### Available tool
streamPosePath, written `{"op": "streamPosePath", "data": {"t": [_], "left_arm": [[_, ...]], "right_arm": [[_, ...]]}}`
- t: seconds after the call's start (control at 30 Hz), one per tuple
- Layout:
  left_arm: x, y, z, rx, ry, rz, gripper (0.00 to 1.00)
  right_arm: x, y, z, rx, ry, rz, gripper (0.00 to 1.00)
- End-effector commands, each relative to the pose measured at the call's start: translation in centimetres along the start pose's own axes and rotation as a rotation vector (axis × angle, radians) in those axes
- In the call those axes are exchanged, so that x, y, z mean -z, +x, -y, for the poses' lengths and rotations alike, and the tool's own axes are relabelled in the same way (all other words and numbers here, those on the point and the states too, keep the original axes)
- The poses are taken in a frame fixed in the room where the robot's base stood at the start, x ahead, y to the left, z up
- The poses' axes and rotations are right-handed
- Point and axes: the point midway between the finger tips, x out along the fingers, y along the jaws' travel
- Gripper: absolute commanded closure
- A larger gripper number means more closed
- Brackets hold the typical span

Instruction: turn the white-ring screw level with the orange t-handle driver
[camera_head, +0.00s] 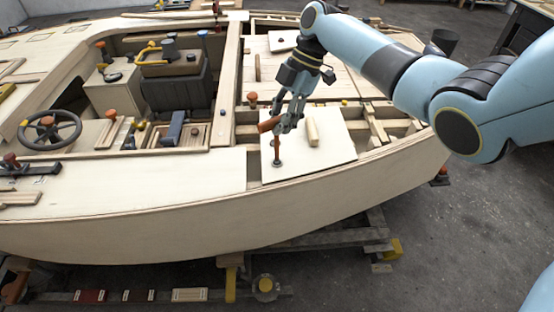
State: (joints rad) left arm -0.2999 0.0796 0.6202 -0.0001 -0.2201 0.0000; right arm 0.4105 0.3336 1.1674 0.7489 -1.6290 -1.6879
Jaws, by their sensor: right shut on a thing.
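My right gripper (286,118) is shut on the orange T-handle driver (277,148), gripping it at its crossbar. The driver stands about upright with its shaft pointing down. Its lower end meets a small dark round fitting (277,163) on a pale plywood panel near the hull's edge. The white ring and the screw head are too small to make out, so I cannot tell how level the screw sits. My left gripper is not in view.
A wooden peg-like block (312,132) stands on the same panel, just right of the driver. Open framing (385,125) lies to the right. A steering wheel (50,131) and a dark seat (175,90) are at left. The hull's outer edge is close in front.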

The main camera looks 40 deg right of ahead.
Motion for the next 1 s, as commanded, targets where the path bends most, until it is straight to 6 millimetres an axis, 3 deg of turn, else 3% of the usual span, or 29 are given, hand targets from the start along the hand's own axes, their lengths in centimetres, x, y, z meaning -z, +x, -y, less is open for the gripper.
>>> {"op": "streamPosePath", "data": {"t": [0.47, 0.8, 1.0], "left_arm": [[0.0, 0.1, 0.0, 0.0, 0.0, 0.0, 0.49], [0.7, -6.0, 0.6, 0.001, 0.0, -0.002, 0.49], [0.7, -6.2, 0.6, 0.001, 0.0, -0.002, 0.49]], "right_arm": [[-0.2, 0.5, 0.0, -0.003, 0.007, 0.0, 1.0], [0.1, 0.1, 0.6, -0.179, 0.384, 0.01, 1.0], [-0.2, 0.7, 0.5, -0.217, 0.457, 0.011, 1.0]]}}
